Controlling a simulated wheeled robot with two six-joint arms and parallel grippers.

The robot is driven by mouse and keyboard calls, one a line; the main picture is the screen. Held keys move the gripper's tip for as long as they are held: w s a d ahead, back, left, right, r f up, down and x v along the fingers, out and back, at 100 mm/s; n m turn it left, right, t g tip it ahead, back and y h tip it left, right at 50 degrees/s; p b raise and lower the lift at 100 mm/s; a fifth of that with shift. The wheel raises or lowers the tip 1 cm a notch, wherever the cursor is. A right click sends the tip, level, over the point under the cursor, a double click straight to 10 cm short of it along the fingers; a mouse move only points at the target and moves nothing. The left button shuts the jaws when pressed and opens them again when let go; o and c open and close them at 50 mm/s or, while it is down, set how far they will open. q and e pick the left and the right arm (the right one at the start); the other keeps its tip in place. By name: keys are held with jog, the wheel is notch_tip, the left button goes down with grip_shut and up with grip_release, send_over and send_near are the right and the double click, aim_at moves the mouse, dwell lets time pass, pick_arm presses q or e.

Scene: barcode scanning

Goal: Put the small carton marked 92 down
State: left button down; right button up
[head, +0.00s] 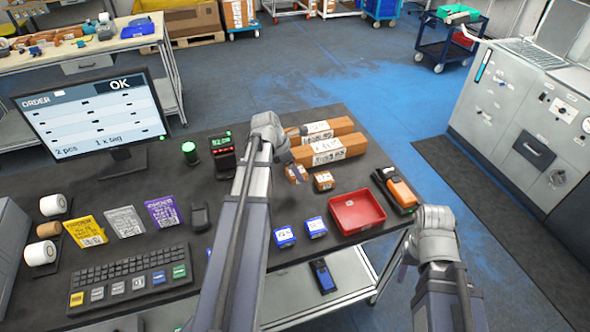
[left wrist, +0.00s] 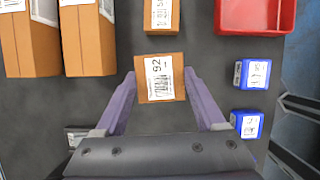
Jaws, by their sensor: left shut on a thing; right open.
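The small carton marked 92 (left wrist: 155,80) is brown with a white label facing the left wrist camera. My left gripper (left wrist: 160,84) has one purple finger on each side of it and is shut on it. In the head view the carton (head: 297,174) is partly hidden by my left gripper (head: 294,164), just left of another small brown carton (head: 323,181). I cannot tell whether the held carton touches the table. My right gripper (head: 404,262) is open and empty at the table's front right edge.
Two long cartons (head: 328,150) lie behind. A red tray (head: 357,212), two blue boxes (head: 285,236) and an orange-black device (head: 400,191) stand nearby. A monitor (head: 90,115) reading OK and a keyboard (head: 130,280) are at left. Bare dark tabletop (left wrist: 190,45) shows around the carton.

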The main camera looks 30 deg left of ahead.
pick_arm(q)
notch_tip(320, 180, up, 3)
jog(key=shift+r+p, duration=0.15)
jog(key=shift+p, duration=0.85)
jog(key=shift+f+b, duration=0.3)
pick_arm(e)
notch_tip(320, 180, up, 3)
jog(key=shift+f, duration=0.1)
pick_arm(q)
jog(key=shift+r, duration=0.15)
